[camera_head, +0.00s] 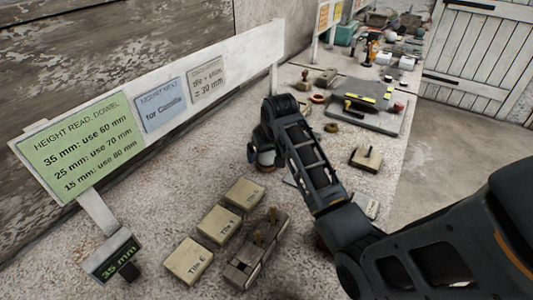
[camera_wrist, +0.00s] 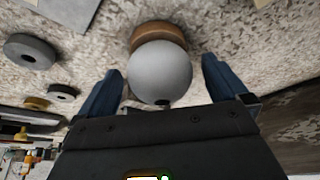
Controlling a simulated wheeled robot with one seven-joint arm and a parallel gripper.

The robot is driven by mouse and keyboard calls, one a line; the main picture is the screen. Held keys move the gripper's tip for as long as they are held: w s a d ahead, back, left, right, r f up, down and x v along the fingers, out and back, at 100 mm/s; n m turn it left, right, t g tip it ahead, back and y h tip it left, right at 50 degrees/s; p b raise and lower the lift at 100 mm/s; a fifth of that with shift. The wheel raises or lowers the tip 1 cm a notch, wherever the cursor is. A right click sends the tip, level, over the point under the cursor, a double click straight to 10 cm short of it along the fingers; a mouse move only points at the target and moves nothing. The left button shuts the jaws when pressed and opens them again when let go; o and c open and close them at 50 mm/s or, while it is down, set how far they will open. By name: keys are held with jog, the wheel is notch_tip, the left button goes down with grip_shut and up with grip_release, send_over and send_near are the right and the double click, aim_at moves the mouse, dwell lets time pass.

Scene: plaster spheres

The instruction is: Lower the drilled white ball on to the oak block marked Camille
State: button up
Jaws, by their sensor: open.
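The white ball (camera_wrist: 160,72) sits on a round brown wooden base (camera_wrist: 157,35) in the wrist view. A dark hole shows on the side of the ball toward my gripper. My gripper (camera_wrist: 161,66) is open, with one blue finger to each side of the ball and visible gaps between. In the head view my gripper (camera_head: 260,148) points down at the bench and hides most of the ball. A wooden block with an upright peg (camera_head: 367,158) stands to the right of my arm. No mark reading Camille is legible on any block.
Several labelled tiles (camera_head: 190,260) and a wooden rack with dowels (camera_head: 255,252) lie at the front. A sign board (camera_head: 85,145) with notes, one naming Camille, stands along the left. A black "35 mm" display (camera_head: 115,262) stands at front left.

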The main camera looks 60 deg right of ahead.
jog(key=shift+c, duration=0.3)
jog(key=c, duration=1.1)
jog(key=shift+c, duration=0.2)
